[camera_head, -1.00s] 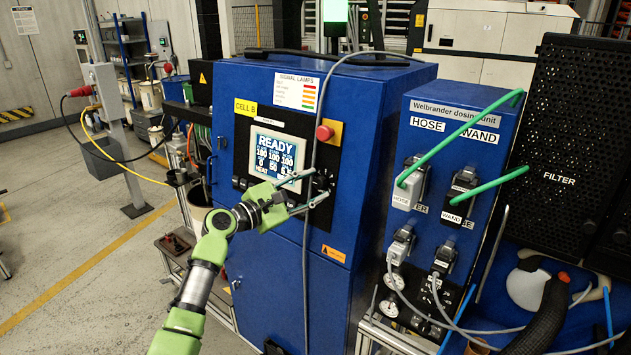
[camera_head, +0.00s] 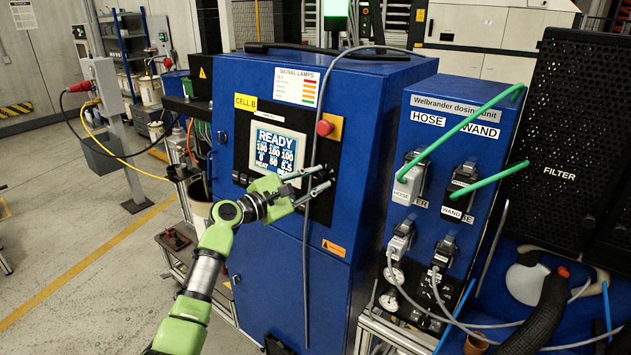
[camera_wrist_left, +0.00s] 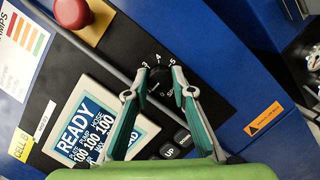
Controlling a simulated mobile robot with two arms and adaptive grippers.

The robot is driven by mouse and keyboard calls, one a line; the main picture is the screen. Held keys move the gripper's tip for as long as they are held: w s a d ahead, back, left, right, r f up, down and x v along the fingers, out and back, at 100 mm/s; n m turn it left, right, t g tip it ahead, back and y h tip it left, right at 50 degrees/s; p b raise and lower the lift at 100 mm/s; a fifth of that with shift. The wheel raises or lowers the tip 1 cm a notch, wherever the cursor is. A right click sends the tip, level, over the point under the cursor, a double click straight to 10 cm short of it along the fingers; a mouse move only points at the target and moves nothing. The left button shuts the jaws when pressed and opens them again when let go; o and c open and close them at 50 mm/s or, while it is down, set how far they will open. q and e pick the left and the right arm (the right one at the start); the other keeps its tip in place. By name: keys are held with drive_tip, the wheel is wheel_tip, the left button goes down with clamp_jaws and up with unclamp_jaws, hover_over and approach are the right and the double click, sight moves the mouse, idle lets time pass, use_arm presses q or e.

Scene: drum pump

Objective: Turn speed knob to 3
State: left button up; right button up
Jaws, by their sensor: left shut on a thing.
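The speed knob (camera_wrist_left: 157,80) is small and dark, on the black control panel, with a printed scale around it; figures near 4 and 5 show above it in the left wrist view. My left gripper (camera_wrist_left: 159,74) has its two fingertips on either side of the knob, shut on it. In the head view the left gripper (camera_head: 326,177) reaches the panel right of the screen, and its fingers largely hide the knob there. The screen (camera_head: 277,152) reads READY above rows of numbers; it also shows in the left wrist view (camera_wrist_left: 95,125). My right gripper is not in view.
A red button (camera_head: 325,128) on a yellow plate sits above the knob. A grey cable (camera_head: 307,250) hangs down the blue cabinet (camera_head: 270,90) close to the gripper. An UP button (camera_wrist_left: 172,151) lies below the knob. The dosing unit (camera_head: 455,105) stands to the right.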

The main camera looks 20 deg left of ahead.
use_arm(q)
drive_tip(key=m+g+b, duration=0.1)
drive_tip(key=m+b, duration=0.1)
drive_tip(key=m, duration=0.1)
drive_tip(key=shift+f+m, duration=0.1)
drive_tip(key=shift+m, duration=0.3)
drive_tip(key=shift+m+b, duration=0.6)
drive_tip(key=shift+m, duration=0.4)
drive_tip(key=m+g, duration=0.1)
drive_tip(key=m, duration=0.1)
drive_tip(key=shift+m+b, duration=0.35)
drive_tip(key=shift+m, duration=0.05)
drive_tip(key=m, duration=0.3)
drive_tip(key=m+g, duration=0.1)
drive_tip(key=shift+r+y, duration=0.25)
drive_tip(key=shift+y, duration=0.15)
drive_tip(key=m+y, duration=0.1)
drive_tip(key=m, duration=0.3)
drive_tip(key=shift+p, duration=0.35)
drive_tip(key=shift+m+g, duration=0.3)
drive_tip(key=shift+m, duration=0.1)
drive_tip(key=o, duration=1.1)
drive_tip(key=shift+c, duration=0.2)
